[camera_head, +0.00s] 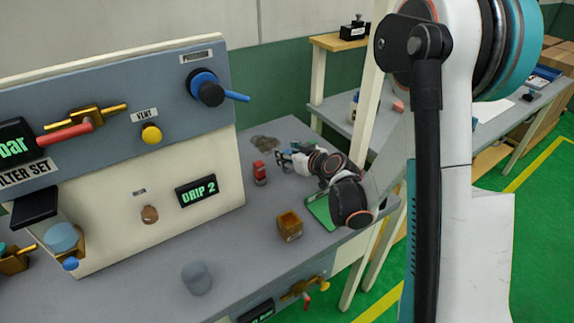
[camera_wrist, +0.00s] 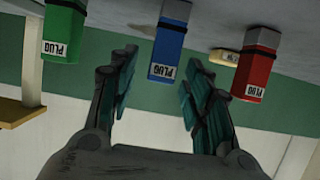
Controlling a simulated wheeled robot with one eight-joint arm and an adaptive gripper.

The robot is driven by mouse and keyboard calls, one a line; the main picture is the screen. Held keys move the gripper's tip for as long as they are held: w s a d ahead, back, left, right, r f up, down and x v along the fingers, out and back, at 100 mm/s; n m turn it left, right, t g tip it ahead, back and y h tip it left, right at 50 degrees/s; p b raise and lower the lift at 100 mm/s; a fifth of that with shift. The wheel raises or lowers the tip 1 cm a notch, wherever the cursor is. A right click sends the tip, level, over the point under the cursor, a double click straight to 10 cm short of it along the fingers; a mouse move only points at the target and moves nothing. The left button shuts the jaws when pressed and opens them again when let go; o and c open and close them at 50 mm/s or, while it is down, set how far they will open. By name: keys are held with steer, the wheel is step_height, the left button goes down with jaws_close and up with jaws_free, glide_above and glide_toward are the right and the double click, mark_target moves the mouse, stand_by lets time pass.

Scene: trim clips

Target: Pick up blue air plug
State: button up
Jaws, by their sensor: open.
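In the wrist view, which looks upside down, the blue plug (camera_wrist: 169,42) with a white PLUG label stands in the middle, beyond and between the fingertips of my gripper (camera_wrist: 158,65). The fingers are spread and nothing is between them. A green plug (camera_wrist: 64,32) is at the left and a red plug (camera_wrist: 255,66) at the right, both outside the fingers. In the head view my gripper (camera_head: 288,157) is low over the bench, just right of the red plug (camera_head: 260,173). I cannot make out the blue plug there; my arm may hide it.
The grey bench (camera_head: 240,265) carries a control panel (camera_head: 110,215) at the left, a brown box (camera_head: 289,227) and a grey cylinder (camera_head: 196,278) in front. A pale tag (camera_wrist: 224,57) lies between the blue and red plugs in the wrist view. A second table stands behind.

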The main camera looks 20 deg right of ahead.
steer(key=shift+w+a+f, duration=0.15)
steer(key=shift+w+f, duration=0.05)
steer(key=shift+w, duration=0.3)
jaws_close()
steer(key=shift+r, duration=0.2)
